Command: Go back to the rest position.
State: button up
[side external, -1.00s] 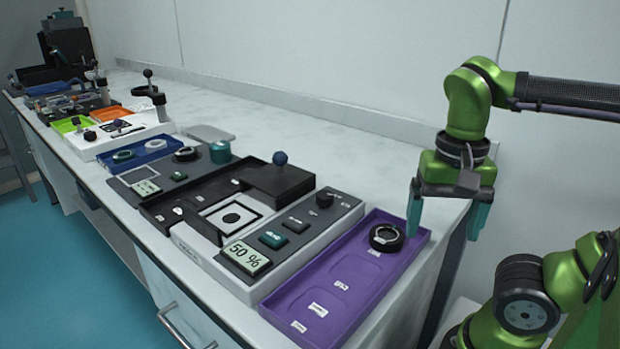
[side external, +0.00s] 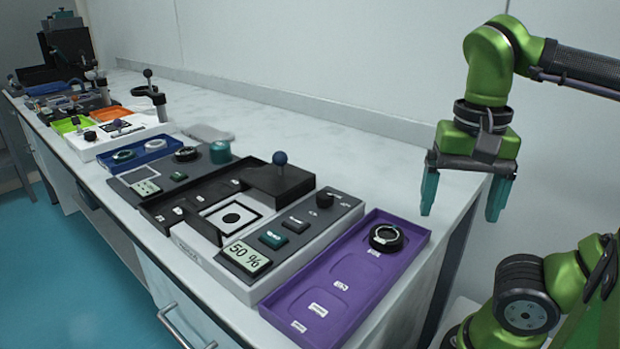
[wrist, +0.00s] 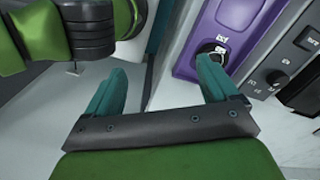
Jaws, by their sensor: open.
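In the wrist view my gripper (wrist: 160,90) is also open and empty, with pale floor and the bench's end edge beyond the fingers.
A purple tray (side external: 362,285) holds a black ring (side external: 386,237) at its far end. It also shows in the wrist view (wrist: 190,62). Left of it stands a device with a "50 %" display (side external: 245,257).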

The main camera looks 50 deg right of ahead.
jog(key=shift+n, duration=0.5)
jog(key=w+a, duration=0.3)
jog(key=w, duration=0.3)
jog(key=w+a+f, duration=0.1)
jog(key=w+a, duration=0.3)
jog(key=w, duration=0.3)
jog(key=w+a, duration=0.3)
jog(key=w, duration=0.3)
jog(key=shift+w+a+f, duration=0.2)
jog(key=shift+w+f, duration=0.05)
jog(key=shift+w+a, duration=0.25)
jog(key=shift+w, duration=0.55)
